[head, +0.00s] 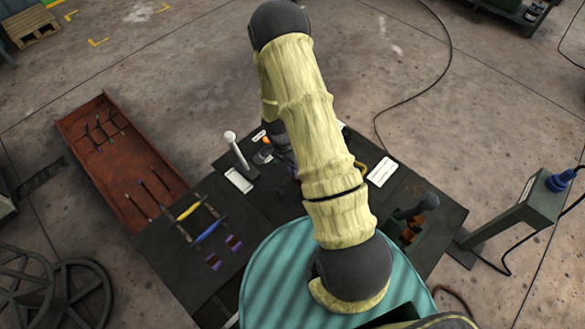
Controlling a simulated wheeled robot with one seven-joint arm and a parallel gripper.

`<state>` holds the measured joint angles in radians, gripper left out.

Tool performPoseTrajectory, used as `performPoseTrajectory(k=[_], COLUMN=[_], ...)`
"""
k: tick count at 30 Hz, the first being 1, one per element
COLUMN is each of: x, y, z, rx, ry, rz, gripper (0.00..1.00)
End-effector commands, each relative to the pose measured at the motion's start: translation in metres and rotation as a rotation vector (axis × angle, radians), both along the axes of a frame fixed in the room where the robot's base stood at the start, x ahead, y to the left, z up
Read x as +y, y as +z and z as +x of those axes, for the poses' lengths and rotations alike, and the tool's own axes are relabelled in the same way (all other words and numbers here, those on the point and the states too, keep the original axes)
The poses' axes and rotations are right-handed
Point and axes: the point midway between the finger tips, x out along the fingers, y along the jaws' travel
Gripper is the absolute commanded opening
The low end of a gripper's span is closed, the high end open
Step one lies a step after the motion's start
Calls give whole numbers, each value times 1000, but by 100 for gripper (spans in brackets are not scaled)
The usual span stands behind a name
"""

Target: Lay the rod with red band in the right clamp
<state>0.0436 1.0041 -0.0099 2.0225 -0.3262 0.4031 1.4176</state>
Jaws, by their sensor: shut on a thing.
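My gripper (284,160) is mostly hidden behind my pale sleeved arm, above the middle of the dark bench (352,233). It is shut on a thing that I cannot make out. I cannot pick out a red band on any rod in view. Several thin dark rods lie in the rust-red tray (113,165) at the left. A yellow rod (188,211) and a blue rod (210,232) lie across dark supports near the bench's left end. I cannot make out the right clamp; my arm covers the middle of the bench.
A white-knobbed lever (239,150) and a white card (239,181) stand left of my arm. A second white card (382,172), a dark-knobbed lever (417,208) and an orange-brown part (411,232) are right. A grey-green post (522,211) stands beyond the right edge.

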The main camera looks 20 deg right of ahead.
Motion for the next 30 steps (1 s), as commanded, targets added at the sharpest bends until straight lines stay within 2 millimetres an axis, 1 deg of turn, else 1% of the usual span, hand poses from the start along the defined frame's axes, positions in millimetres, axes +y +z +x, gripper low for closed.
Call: performPoseTrajectory(k=[1,9,27,28,30], x=[0,0,0,0,0], y=[-8,-25,-26,-26,-27], z=[0,0,0,0,0], rx=[0,0,0,0,0], ry=[1,1,0,0,0], rz=[-1,-1,-1,-1,-1], gripper=[0,0,0,20,34])
